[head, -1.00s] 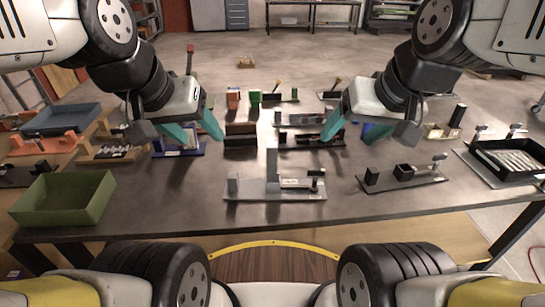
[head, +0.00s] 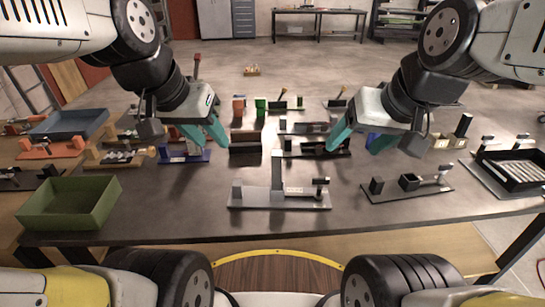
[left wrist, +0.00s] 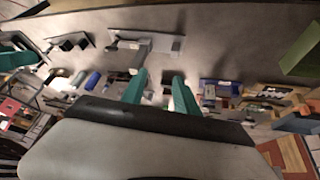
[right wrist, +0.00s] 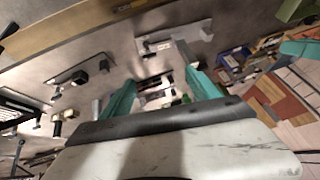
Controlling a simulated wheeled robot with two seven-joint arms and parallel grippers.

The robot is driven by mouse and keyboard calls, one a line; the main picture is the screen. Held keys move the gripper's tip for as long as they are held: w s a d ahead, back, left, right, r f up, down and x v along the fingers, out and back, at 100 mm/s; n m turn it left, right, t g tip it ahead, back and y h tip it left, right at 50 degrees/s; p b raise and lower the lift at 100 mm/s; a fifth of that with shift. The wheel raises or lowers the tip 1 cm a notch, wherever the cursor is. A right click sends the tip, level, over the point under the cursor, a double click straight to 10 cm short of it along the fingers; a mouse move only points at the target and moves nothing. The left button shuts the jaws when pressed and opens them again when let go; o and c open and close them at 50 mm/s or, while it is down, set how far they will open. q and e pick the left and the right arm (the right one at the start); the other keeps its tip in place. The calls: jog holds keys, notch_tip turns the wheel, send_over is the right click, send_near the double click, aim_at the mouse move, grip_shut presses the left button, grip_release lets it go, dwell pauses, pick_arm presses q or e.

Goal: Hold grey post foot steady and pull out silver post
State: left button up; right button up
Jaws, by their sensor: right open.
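The silver post (head: 277,170) stands upright on a grey base plate (head: 250,203) at the front middle of the table. I cannot clearly tell its grey foot from the plate. The plate also shows in the left wrist view (left wrist: 165,42) and the right wrist view (right wrist: 200,30). My left gripper (head: 212,145) is open and empty, behind and left of the post, above the table. My right gripper (head: 356,147) is open and empty, behind and right of the post. Neither gripper touches the post or plate.
A green bin (head: 68,205) stands front left. A plate with black blocks (head: 405,187) lies to the right, and a black tray (head: 512,170) farther right. Several fixtures stand behind, including a brown box (head: 245,146) and a blue one (head: 185,155). Bare tabletop surrounds the grey plate.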

jog(key=shift+d, duration=0.15)
jog(key=shift+o, duration=0.4)
jog(key=shift+s, duration=0.1)
jog(key=g+h, duration=0.2)
jog(key=g, duration=0.4)
send_over(320, 183)
jog(key=shift+m, duration=0.3)
jog(key=f, duration=1.9)
jog(key=shift+w+d+f, duration=0.1)
jog(key=shift+w+f, duration=0.1)
jog(key=shift+f, duration=0.2)
pick_arm(q)
jog(key=w+d+f+m+g+h, duration=0.1)
jog(key=w+d+f+m+g, duration=0.1)
jog(key=w+f+m, duration=0.4)
jog(key=w+d+f+m+g+h, duration=0.2)
jog(key=w+d+f+m, duration=0.3)
jog(key=w+m, duration=0.3)
jog(key=shift+w+f+g, duration=0.5)
jog(key=shift+w+f, duration=0.35)
jog(key=shift+w, duration=0.1)
pick_arm(e)
jog(key=shift+w+f, duration=0.1)
jog(key=shift+f, duration=4.1)
pick_arm(q)
jog(key=shift+d, duration=0.1)
pick_arm(e)
grip_shut()
